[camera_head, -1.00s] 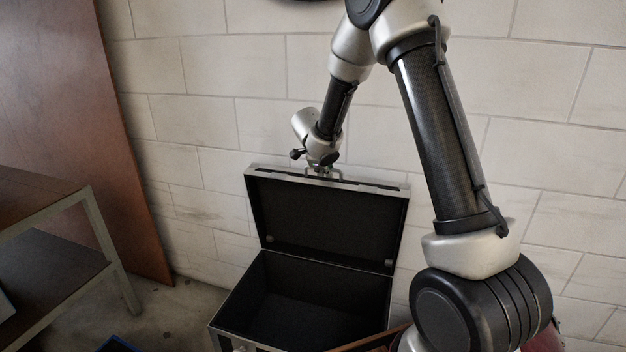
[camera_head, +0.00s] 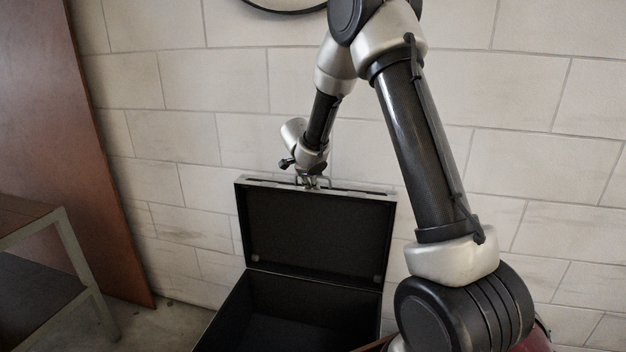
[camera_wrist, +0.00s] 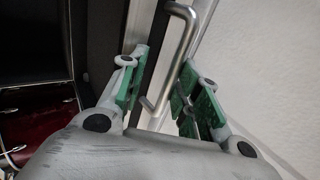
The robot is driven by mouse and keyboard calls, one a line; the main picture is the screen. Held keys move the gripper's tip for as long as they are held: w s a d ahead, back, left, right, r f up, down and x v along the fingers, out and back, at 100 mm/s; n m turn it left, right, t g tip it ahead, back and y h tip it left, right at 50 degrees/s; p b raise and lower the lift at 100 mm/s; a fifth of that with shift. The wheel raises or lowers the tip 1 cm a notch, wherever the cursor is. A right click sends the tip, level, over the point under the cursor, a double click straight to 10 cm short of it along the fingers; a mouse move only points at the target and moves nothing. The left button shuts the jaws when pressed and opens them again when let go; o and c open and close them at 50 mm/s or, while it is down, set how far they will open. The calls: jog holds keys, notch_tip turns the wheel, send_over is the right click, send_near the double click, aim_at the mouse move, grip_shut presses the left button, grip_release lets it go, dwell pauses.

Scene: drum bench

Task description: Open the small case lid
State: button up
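The small case is black with silver edges, and its lid (camera_head: 315,232) stands raised, close to upright. The open case body (camera_head: 285,318) lies below it and looks dark and empty; its front is cut off by the picture's lower edge. A metal handle (camera_wrist: 178,62) sits on the lid's upper edge. My gripper (camera_head: 314,180) is at that handle. In the wrist view, my gripper's green-padded fingers (camera_wrist: 162,92) are apart, one on each side of the handle, with gaps showing beside it.
A pale block wall (camera_head: 520,130) stands close behind the lid. A brown panel (camera_head: 95,170) leans at the left, beside a metal-framed table (camera_head: 68,245). Some bare floor (camera_head: 165,322) shows left of the case. My arm covers the right side.

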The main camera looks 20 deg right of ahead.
jog(key=v, duration=1.2)
dwell(0.3)
